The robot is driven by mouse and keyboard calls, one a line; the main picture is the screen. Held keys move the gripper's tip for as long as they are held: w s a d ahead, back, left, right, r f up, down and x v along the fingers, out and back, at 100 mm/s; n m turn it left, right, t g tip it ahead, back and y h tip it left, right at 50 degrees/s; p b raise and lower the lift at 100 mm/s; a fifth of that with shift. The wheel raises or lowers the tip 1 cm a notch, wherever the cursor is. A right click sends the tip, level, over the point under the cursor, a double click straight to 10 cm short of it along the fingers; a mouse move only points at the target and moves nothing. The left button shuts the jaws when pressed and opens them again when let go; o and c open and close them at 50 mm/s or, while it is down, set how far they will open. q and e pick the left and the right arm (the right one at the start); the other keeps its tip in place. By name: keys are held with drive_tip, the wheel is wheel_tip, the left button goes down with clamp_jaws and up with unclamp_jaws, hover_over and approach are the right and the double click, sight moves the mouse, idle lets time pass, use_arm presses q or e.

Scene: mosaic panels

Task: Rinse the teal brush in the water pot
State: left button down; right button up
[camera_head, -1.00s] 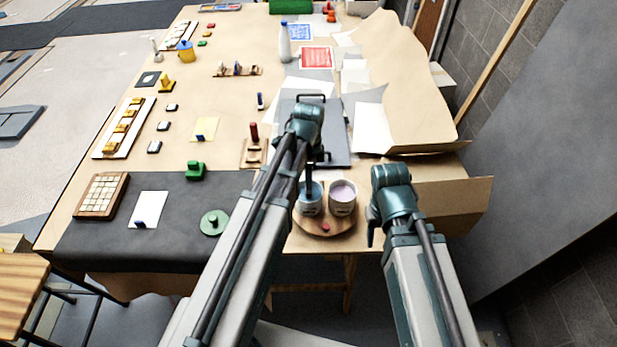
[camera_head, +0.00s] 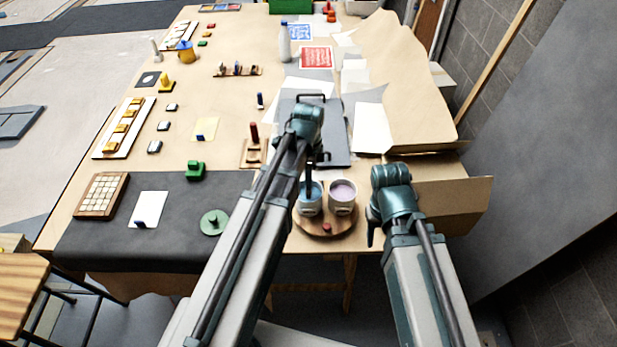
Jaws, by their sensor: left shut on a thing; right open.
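Two light pots stand side by side on a round wooden board at the table's near edge. The left pot (camera_head: 309,207) has a bluish inside; the right pot (camera_head: 342,199) has a pale lilac inside. My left gripper (camera_head: 310,168) points down over the left pot, shut on a slim dark upright thing, seemingly the brush (camera_head: 309,187). Its lower end is inside the pot, where its tip is hidden. No teal colour is clear on it. My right gripper (camera_head: 371,237) is open, to the right of the pots and apart from them; its fingers are mostly hidden by the wrist.
The round board (camera_head: 326,232) also holds a small red piece (camera_head: 326,227). A dark grey board (camera_head: 335,152) lies behind the pots. A wooden stand (camera_head: 253,155) with a red-topped tool is to the left. A cardboard flap (camera_head: 455,200) rises at the right.

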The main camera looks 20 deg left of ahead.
use_arm(q)
drive_tip(key=shift+w+r+p, duration=0.1)
drive_tip(key=shift+r+p, duration=0.4)
wheel_tip(320, 180, up, 6)
drive_tip(key=p, duration=0.6)
